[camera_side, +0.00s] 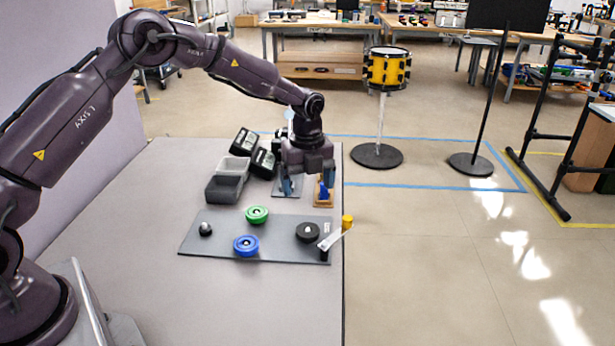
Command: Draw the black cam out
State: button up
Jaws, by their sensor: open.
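A black round piece (308,232) with a pale centre, which looks like the black cam, sits at the right part of the grey mat (215,248). A green round piece (257,214) and a blue round piece (246,246) sit to its left on the same mat. My gripper (308,185) is open, its blue fingers pointing down, beyond the mat and above the far right part of the table. It is apart from the black piece. Nothing shows clearly between the fingers.
A small black knob (205,229) is at the mat's left. A lever with a yellow end (347,222) stands at its right edge, by the table edge. Grey bins (224,188) and an orange block (323,204) are beyond. The table's left is clear.

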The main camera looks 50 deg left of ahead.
aim_at(308, 227)
notch_tip(308, 227, down, 12)
jog(key=shift+r, duration=0.15)
jog(key=shift+c, duration=0.5)
jog(key=c, duration=0.9)
jog(key=shift+r, duration=1.75)
jog(key=shift+r, duration=1.5)
